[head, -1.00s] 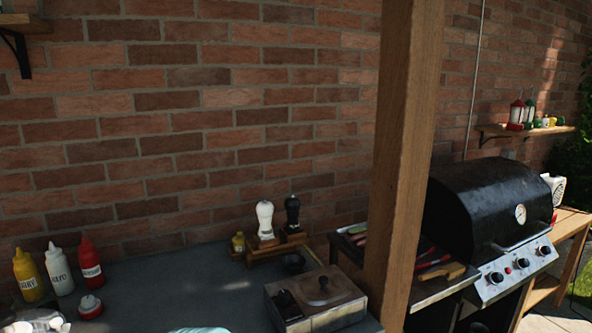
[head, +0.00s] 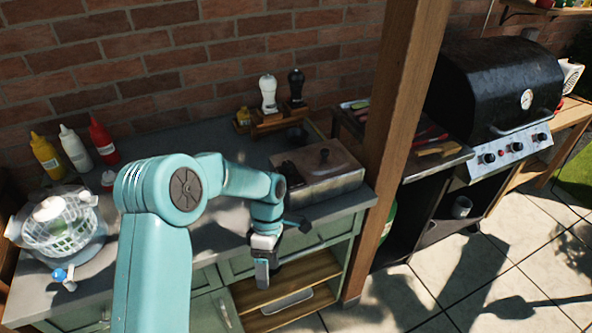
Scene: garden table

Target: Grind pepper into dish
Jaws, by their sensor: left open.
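A black mill (head: 296,85) and a white mill (head: 268,93) stand upright side by side on a small wooden stand (head: 268,127) at the back of the counter, by the brick wall. A small dark dish (head: 297,136) sits just in front of the stand, partly hidden behind a metal box; its inside is hard to make out. My left gripper (head: 278,252) is open and empty, hanging in front of the counter's front edge, well below and nearer than the mills. My right gripper is out of view.
A metal box with a lid (head: 318,170) stands between my left gripper and the dish. A wooden post (head: 399,130) rises right of the counter, before the grill (head: 495,85).

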